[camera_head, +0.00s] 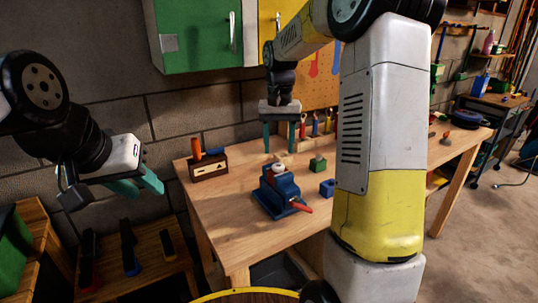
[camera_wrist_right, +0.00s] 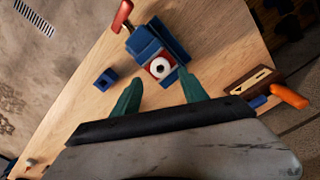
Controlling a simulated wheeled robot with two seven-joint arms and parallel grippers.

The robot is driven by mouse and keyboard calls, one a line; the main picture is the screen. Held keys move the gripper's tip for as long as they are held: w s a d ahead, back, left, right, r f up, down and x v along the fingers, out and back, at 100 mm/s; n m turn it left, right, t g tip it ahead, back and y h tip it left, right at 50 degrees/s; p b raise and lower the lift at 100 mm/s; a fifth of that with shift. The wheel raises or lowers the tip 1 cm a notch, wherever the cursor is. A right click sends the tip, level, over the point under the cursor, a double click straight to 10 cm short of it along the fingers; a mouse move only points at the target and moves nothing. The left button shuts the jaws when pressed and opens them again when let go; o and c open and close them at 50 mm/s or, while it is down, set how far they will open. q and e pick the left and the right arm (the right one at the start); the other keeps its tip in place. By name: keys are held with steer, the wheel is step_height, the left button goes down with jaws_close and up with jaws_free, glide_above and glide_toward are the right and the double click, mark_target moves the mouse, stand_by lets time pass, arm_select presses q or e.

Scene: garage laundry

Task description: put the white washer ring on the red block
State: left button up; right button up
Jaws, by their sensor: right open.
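The white washer ring (camera_wrist_right: 160,68) has a dark centre hole and lies over the red block (camera_wrist_right: 151,74) at the blue vise's jaws. In the head view the ring (camera_head: 279,168) shows white on top of the vise; the red block is hardly visible there. Whether the ring lies fully flat on the block I cannot tell. My right gripper (camera_head: 280,150) is open and empty, pointing down above and behind the vise. Its two teal fingers (camera_wrist_right: 159,94) are apart, short of the ring in the wrist view. My left gripper (camera_head: 143,187) is off the table's left side, with nothing seen in it.
The blue vise (camera_head: 284,193) with a red handle stands on the wooden workbench (camera_head: 240,222). A green block (camera_head: 318,165) and a small blue block (camera_head: 327,188) stand to its right. A wooden holder (camera_head: 209,168) with an orange-handled tool is at the back left. The front left is clear.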

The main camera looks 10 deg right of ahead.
step_height(320, 180, up, 6)
steer(key=s+r+n+t+y, duration=0.1)
steer(key=s+r+t, duration=0.25)
steer(key=s, duration=0.95)
steer(key=s+a+f+n+t+y, duration=0.1)
steer(key=s+a+f+t, duration=0.1)
steer(key=s, duration=0.9)
steer(key=shift+s+f+n+t, duration=0.15)
steer(key=shift+f+n+t, duration=0.2)
steer(key=shift+f, duration=0.3)
